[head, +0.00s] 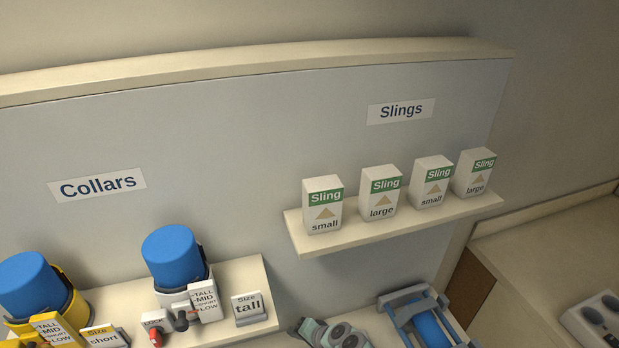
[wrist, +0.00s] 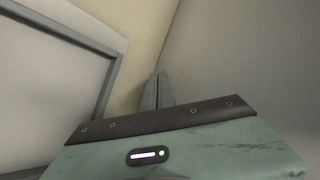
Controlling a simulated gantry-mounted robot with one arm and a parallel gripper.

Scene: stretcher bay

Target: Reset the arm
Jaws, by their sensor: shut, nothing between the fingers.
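My gripper (wrist: 157,92) shows in the wrist view, beyond the dark edge of my green wrist housing. Its two grey fingers are together with nothing between them. They point toward a plain beige and grey wall area, and no object is near the fingertips. In the head view my gripper's fingers are not visible; a pale green jointed part at the bottom edge looks like a piece of my arm.
In the head view, a shelf (head: 400,227) holds several sling boxes (head: 323,207). Lower left, blue-topped collar stands (head: 174,256) sit on another shelf. A blue roller in a grey frame (head: 432,327) is at the bottom. The wrist view shows a grey-framed panel (wrist: 55,85) at left.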

